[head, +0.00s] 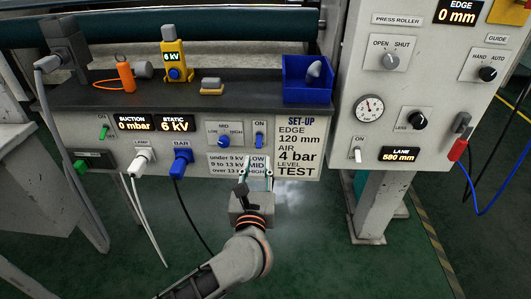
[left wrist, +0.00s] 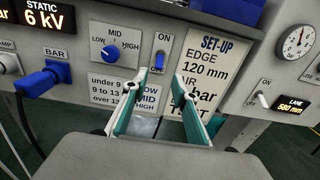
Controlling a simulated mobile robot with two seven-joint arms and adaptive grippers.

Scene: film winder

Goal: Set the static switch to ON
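The static switch (head: 258,138) is a small blue toggle on a light plate marked ON, right of the blue LOW-MID-HIGH knob (head: 224,141). Its lever seems to point down, away from the ON mark. In the left wrist view the switch (left wrist: 159,62) shows just above and between the fingertips. The STATIC display (head: 177,124) reads 6 kV. My left gripper (head: 256,173) is open and empty, below the switch in front of the panel; its two teal-lined fingers (left wrist: 156,84) stand apart. My right gripper is not in view.
A blue BAR plug (head: 182,157) and a white LAMP plug (head: 143,158) with hanging cables are left of the knob. A set-up sign (head: 298,150) is right of the switch. A blue bin (head: 307,92) stands above on the dark shelf. A white lane switch (head: 358,155) is farther right.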

